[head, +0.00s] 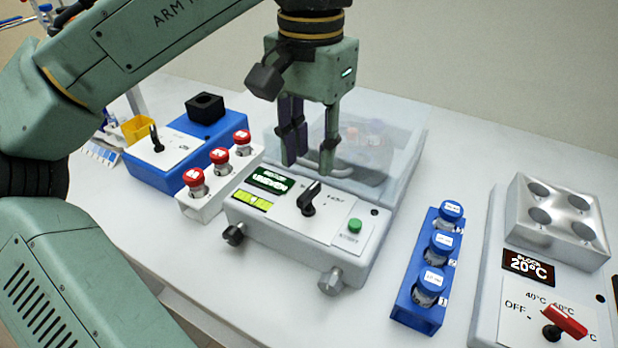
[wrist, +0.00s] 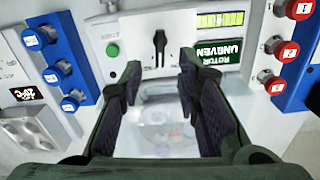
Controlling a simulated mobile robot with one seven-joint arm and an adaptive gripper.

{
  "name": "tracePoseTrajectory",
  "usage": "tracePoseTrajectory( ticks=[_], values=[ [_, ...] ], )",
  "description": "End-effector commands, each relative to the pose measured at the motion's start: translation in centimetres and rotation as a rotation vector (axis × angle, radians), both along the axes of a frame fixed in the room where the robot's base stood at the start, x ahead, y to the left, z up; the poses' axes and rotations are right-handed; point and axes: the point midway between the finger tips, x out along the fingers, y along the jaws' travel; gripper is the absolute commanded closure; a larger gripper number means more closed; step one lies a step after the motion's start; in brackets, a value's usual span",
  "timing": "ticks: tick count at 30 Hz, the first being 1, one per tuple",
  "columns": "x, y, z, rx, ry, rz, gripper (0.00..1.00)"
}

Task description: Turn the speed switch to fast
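A black lever switch (head: 308,198) stands on the white front panel of the centrifuge-like machine (head: 290,228). Its labels are too small to read, so I cannot tell if it is the speed switch or its setting. In the wrist view the switch (wrist: 160,45) lies just beyond and between my fingers. Another black lever switch (head: 156,140) is on the blue device (head: 150,176) at the left; its labels are also unreadable. My gripper (head: 308,168) points down, open and empty, above and behind the machine's front panel. It also shows open in the wrist view (wrist: 160,78).
The machine's clear lid (head: 395,125) rises behind my gripper. Its display (wrist: 222,52) reads "ROTOR UNEVEN"; a green button (head: 355,225) is beside the switch. A white rack (head: 222,190) with red-capped tubes and a blue rack (head: 415,316) flank it. A heating block (head: 560,225) stands right.

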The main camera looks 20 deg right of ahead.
Motion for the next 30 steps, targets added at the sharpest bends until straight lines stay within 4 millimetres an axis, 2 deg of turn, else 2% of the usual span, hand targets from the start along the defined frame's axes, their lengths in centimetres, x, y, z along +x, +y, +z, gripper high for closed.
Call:
tracePoseTrajectory(
  ticks=[1,6,12,22,30],
  values=[
    [-0.1,0.0,-1.1,-0.001,0.004,-0.005,0.7],
    [0.0,0.0,-3.9,-0.002,0.002,-0.001,0.7],
    [0.0,0.0,-5.7,-0.001,0.0,0.0,0.7],
    [0.0,0.0,-5.9,-0.003,-0.002,0.001,0.71],
    [0.0,0.0,-5.9,-0.003,-0.002,0.001,0.89]
  ],
)
